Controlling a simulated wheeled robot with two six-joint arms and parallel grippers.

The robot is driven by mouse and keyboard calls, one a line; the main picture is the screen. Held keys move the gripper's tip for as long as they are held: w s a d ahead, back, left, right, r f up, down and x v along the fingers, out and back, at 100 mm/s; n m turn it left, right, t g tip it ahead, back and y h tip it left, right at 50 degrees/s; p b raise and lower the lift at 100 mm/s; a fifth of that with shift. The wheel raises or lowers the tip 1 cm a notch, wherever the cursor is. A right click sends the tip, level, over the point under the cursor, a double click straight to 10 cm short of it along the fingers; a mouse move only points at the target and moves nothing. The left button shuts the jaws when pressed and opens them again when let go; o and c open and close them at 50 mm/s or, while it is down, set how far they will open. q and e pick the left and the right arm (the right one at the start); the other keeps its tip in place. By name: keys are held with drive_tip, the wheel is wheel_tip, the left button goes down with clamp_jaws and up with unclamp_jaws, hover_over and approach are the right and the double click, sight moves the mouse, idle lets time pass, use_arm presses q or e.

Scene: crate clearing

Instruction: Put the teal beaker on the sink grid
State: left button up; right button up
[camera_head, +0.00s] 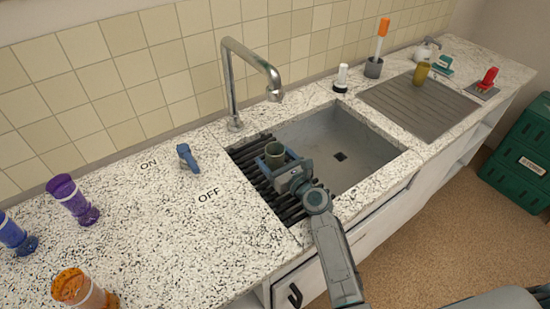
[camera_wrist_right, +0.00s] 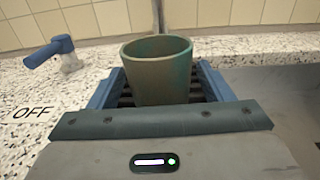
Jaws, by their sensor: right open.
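The teal beaker (camera_head: 274,152) stands upright on the dark slatted sink grid (camera_head: 285,208), over the left part of the sink. My right gripper (camera_head: 276,162) reaches in from the front with its blue fingers on either side of the beaker. In the right wrist view the beaker (camera_wrist_right: 157,75) is between the open fingers (camera_wrist_right: 160,88). A gap shows between the beaker and each finger. The beaker's base is hidden behind the gripper body in that view. My left gripper is not in view.
The faucet (camera_head: 229,85) rises behind the grid. A blue tap handle (camera_head: 187,157) stands left of it. Purple (camera_head: 72,200), blue (camera_head: 14,236) and orange (camera_head: 78,288) vessels stand on the left counter. A yellow-olive cup (camera_head: 421,74) stands on the drainboard (camera_head: 425,110) at right.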

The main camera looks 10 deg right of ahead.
drive_tip(key=shift+r, duration=0.25)
drive_tip(key=v, duration=0.5)
drive_tip(key=b+v, duration=0.1)
drive_tip(key=v, duration=0.4)
drive_tip(key=shift+s+d+f+b, duration=0.15)
drive_tip(key=shift+s+f+b, duration=0.1)
drive_tip(key=shift+s+b, duration=0.1)
drive_tip(key=shift+s+d+r, duration=0.1)
drive_tip(key=shift+s+d, duration=0.15)
drive_tip(key=shift+s, duration=0.3)
